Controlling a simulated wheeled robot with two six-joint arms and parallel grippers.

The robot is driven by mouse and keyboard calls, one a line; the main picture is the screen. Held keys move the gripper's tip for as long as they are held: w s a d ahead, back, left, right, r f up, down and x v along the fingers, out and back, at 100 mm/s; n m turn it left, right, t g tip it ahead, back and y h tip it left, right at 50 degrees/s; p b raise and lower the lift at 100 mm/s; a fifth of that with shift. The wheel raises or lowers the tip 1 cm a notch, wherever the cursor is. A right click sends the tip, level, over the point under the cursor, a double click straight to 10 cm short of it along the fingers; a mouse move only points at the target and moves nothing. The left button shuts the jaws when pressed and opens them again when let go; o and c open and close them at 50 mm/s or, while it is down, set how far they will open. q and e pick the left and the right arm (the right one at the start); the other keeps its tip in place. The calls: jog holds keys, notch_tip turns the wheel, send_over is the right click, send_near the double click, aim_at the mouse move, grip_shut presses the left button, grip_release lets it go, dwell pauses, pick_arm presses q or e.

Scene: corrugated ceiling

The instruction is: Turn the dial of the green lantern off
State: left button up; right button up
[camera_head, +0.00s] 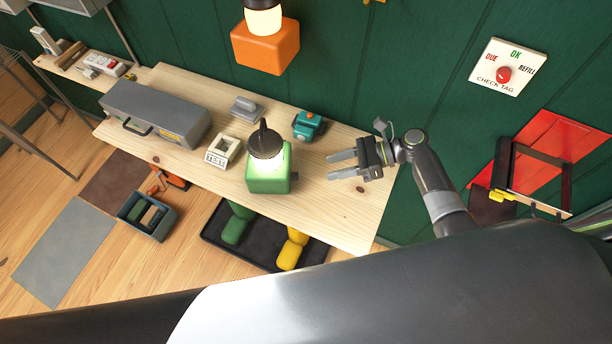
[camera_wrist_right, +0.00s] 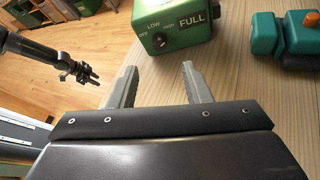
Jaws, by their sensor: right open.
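The green lantern (camera_head: 268,180) stands upright and lit near the front edge of the wooden bench, with a dark top and handle. Its dial (camera_head: 294,177) sticks out from the side of the base facing my right gripper. In the right wrist view the round dial (camera_wrist_right: 160,41) sits among the labels OFF, LOW and HIGH, beside a FULL plate; its exact setting is too small to tell. My right gripper (camera_head: 331,165) is open and empty, to the right of the lantern and apart from it. My left gripper (camera_wrist_right: 88,74) shows in the right wrist view, open and away from the bench.
A teal device (camera_head: 307,126) stands behind the lantern. A white TEST block (camera_head: 222,151) and grey toolbox (camera_head: 158,113) are to its left. The bench (camera_head: 362,205) is clear around my right gripper.

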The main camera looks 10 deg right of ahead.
aim_at(295, 177)
jog(key=b+x, duration=0.3)
jog(key=x, duration=0.4)
jog(key=shift+b+x, duration=0.4)
jog(key=shift+x, duration=0.4)
jog(key=shift+r, duration=0.1)
grip_shut()
